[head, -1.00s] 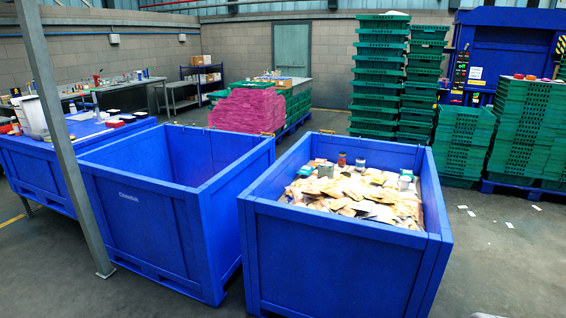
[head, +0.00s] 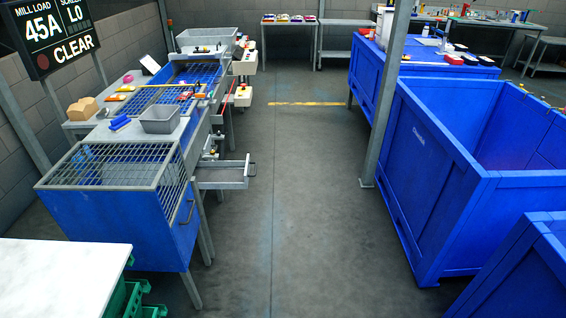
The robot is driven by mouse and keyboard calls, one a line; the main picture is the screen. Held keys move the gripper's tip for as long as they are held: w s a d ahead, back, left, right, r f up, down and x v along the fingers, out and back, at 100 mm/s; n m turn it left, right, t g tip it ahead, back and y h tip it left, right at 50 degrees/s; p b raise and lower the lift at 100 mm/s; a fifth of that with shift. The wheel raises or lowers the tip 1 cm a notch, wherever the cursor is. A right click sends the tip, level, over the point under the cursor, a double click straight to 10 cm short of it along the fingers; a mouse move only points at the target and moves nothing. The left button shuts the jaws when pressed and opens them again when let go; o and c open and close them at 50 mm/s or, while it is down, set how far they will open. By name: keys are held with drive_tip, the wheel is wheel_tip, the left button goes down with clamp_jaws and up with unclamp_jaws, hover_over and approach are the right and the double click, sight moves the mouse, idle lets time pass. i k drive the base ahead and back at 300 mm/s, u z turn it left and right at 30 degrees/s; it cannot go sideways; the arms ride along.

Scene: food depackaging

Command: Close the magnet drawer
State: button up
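A grey metal drawer (head: 222,176), which looks like the magnet drawer, sticks out to the right from the side of the blue machine (head: 120,222). It stands open over the aisle, with a handle bar at its right end. It is small and far off, so what lies inside it cannot be made out. My gripper is not in view in the head view.
The grey floor aisle (head: 300,215) right of the drawer is clear. Blue bins (head: 440,190) and a grey post (head: 388,100) border it on the right. A white tabletop (head: 60,275) stands at the lower left. A grey tub (head: 160,120) sits on the machine.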

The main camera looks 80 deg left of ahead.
sight(210, 175)
drive_tip(key=u, duration=1.85)
drive_tip(key=i, duration=2.05)
drive_tip(key=u, duration=2.15)
drive_tip(key=i, duration=1.6)
drive_tip(key=u, duration=0.4)
